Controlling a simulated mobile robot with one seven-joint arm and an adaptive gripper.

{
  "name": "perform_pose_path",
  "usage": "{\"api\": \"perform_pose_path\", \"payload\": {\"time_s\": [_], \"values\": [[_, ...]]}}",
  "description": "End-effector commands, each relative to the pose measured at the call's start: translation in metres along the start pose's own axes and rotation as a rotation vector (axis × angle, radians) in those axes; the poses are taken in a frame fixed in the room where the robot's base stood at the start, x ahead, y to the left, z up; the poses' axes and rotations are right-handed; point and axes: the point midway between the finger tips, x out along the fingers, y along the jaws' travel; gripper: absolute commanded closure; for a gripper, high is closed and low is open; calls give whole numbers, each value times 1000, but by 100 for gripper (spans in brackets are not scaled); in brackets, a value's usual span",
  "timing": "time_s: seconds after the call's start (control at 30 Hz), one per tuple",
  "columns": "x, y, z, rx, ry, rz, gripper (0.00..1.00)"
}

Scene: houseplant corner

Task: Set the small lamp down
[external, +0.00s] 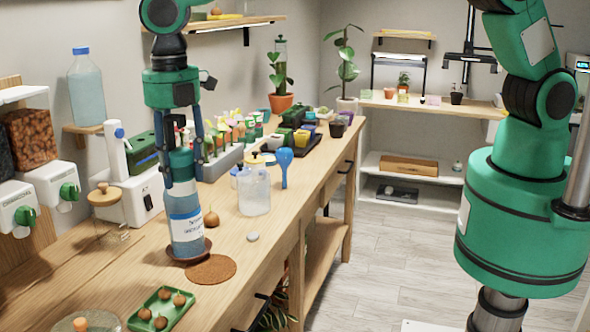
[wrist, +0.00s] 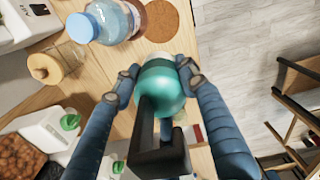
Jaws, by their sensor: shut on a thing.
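My gripper (external: 182,170) points down over the wooden workbench in the external view. It is shut on the small lamp, whose teal rounded part (external: 181,160) shows between the fingers. In the wrist view, the two blue fingers of my gripper (wrist: 159,76) press on both sides of the teal lamp (wrist: 160,88), and a black bracket-like part lies in front of it. In the external view the lamp overlaps the top of a labelled bottle (external: 186,227); the wrist view shows this blue-capped bottle (wrist: 112,22) off to the side of the lamp.
The bottle stands on a brown saucer (external: 205,249) beside a round cork mat (external: 212,269). A green tray (external: 161,309) with bulbs, a lidded clear jar (external: 254,192), a blue scoop (external: 285,160) and a grey stone (external: 253,237) are nearby. Bare bench shows along the front edge.

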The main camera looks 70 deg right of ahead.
Motion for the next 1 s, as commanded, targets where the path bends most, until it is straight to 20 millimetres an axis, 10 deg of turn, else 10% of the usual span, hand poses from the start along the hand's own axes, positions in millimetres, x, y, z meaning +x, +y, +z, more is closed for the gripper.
{"api": "perform_pose_path", "payload": {"time_s": [0.5, 1.0], "values": [[134, 0, 1, 2, 0, -1, 97], [155, 1, 1, 2, 0, 2, 97]]}}
